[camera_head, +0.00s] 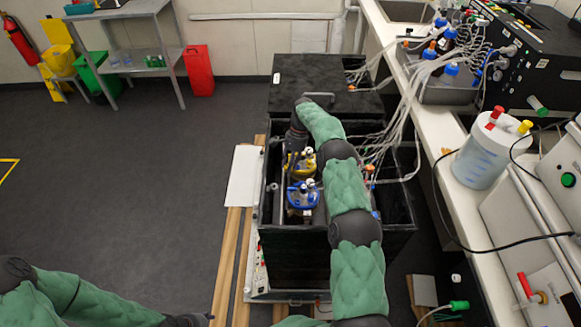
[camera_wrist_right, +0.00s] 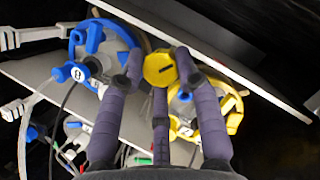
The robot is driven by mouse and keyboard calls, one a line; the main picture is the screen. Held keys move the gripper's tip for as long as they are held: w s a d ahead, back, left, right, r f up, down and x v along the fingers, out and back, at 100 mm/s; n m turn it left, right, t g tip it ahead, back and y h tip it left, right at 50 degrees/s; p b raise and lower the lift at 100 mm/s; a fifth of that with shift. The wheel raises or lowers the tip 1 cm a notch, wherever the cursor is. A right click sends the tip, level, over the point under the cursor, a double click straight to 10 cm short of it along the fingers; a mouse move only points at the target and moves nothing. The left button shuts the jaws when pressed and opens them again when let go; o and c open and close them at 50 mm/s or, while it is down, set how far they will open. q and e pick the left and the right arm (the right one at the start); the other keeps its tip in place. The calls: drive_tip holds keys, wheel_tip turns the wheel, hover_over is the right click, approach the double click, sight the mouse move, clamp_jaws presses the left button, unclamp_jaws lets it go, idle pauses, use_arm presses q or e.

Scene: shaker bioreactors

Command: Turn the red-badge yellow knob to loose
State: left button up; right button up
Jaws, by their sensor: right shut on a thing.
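The yellow knob (camera_wrist_right: 158,70) shows in the right wrist view as a faceted cap with a dark slot mark. No red badge is visible on it. My right gripper (camera_wrist_right: 160,78) has its purple fingers around the knob and is shut on it. In the head view my right gripper (camera_head: 295,155) points down over the yellow-topped vessel (camera_head: 307,163), and the knob is hidden there. The yellow vessel's ring (camera_wrist_right: 234,112) also shows in the wrist view. My left arm is at the bottom left, and its hand (camera_head: 188,320) is mostly cut off.
A blue-topped vessel (camera_head: 303,196) stands just in front of the yellow one, close to my right arm, inside the black shaker box (camera_head: 285,243). Pale tubes (camera_head: 398,110) run to the bench on the right. A white canister (camera_head: 483,155) stands there.

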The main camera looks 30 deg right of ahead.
drive_tip(key=n, duration=0.1)
drive_tip(key=n+b, duration=0.1)
drive_tip(key=n, duration=0.1)
drive_tip(key=n+g, duration=0.1)
drive_tip(key=shift+w+a+r+h, duration=0.2)
drive_tip(key=shift+w+a+h, duration=0.05)
drive_tip(key=shift+w+h, duration=0.15)
drive_tip(key=shift+s+a+n+g+h+b, duration=0.1)
drive_tip(key=shift+n+g+h+b, duration=0.45)
drive_tip(key=shift+n, duration=0.95)
drive_tip(key=o, duration=1.1)
drive_tip(key=shift+c, duration=0.2)
drive_tip(key=shift+s+a, duration=0.1)
drive_tip(key=shift+f, duration=0.1)
drive_tip(key=shift+d, duration=0.2)
